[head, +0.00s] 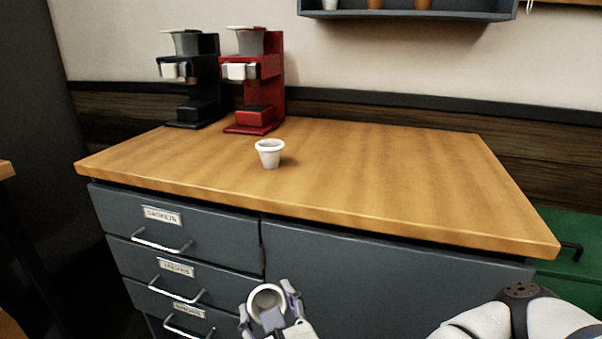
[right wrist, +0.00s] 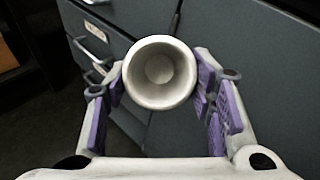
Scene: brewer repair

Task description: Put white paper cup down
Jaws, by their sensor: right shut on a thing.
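A white paper cup (head: 266,300) is between the fingers of my right gripper (head: 270,312), low in front of the cabinet. The cup also shows in the right wrist view (right wrist: 159,73), its open mouth facing the camera. My right gripper (right wrist: 160,90) is shut on it, with purple-padded fingers on both sides. A second white cup (head: 269,153) stands upright on the wooden counter (head: 400,165), apart from the gripper. My left gripper is not in view.
A black brewer (head: 194,80) and a red brewer (head: 268,80) stand at the back left of the counter. The counter's right half is clear. Grey drawers with metal handles (head: 162,245) are below the counter edge. A shelf (head: 400,14) with cups hangs on the wall.

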